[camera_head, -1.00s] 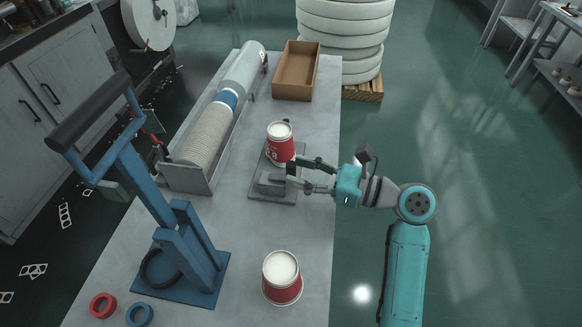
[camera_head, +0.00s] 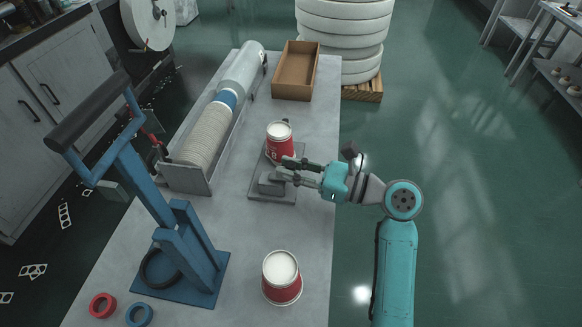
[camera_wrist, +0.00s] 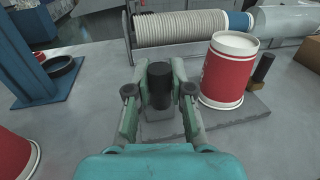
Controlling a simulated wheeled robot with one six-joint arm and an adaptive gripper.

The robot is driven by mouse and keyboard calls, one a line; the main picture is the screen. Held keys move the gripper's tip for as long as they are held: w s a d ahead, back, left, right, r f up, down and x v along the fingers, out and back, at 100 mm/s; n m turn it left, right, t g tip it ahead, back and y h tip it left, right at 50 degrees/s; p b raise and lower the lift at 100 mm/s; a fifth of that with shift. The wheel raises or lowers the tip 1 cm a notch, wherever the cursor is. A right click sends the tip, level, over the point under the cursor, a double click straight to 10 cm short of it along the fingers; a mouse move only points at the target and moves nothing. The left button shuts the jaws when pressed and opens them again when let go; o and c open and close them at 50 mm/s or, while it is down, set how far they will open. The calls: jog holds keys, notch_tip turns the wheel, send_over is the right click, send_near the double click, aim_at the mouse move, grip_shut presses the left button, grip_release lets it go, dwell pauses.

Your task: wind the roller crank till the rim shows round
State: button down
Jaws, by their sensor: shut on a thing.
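The roller is a grey base plate (camera_head: 272,197) with a small grey block on it, in the middle of the bench. A red and white cup (camera_head: 280,138) stands upright at its far end, and it also shows in the wrist view (camera_wrist: 229,70). My gripper (camera_head: 282,172) is at the near side of that cup. In the wrist view its fingers (camera_wrist: 159,82) are closed about a dark upright crank knob (camera_wrist: 159,88). The crank arm below the knob is mostly hidden. The cup's rim is too small to judge its roundness.
A second red and white cup (camera_head: 282,278) stands at the bench's near right. A blue lever press (camera_head: 150,180) rises at the left, with a red ring (camera_head: 103,305) and a blue ring (camera_head: 139,315) before it. A trough of stacked cups (camera_head: 210,128) and an open cardboard box (camera_head: 296,70) lie behind.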

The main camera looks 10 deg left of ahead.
jog(key=shift+s+t, duration=0.15)
jog(key=shift+t, duration=0.15)
jog(key=m+t+h, duration=0.1)
jog(key=t, duration=0.1)
jog(key=s+m+t, duration=0.1)
jog(key=m, duration=0.1)
jog(key=shift+a+t+h, duration=0.15)
jog(key=shift+t+h, duration=0.25)
jog(key=shift+s+a+m+t+h, duration=0.1)
jog(key=shift+s+m+t+h, duration=0.1)
jog(key=shift+m+t+h, duration=0.6)
jog(key=shift+s+a+m+t+h, duration=0.1)
jog(key=shift+s+m+t+h, duration=0.1)
jog(key=shift+m+t+h, duration=0.6)
jog(key=shift+s+a+m+t+h, duration=0.15)
jog(key=shift+m+t+h, duration=0.3)
jog(key=shift+t, duration=0.55)
jog(key=shift+s+m+t+h, duration=0.1)
jog(key=shift+m+t+h, duration=0.2)
jog(key=shift+m+h, duration=0.05)
jog(key=c, duration=1)
grip_release()
jog(key=shift+v, duration=3.75)
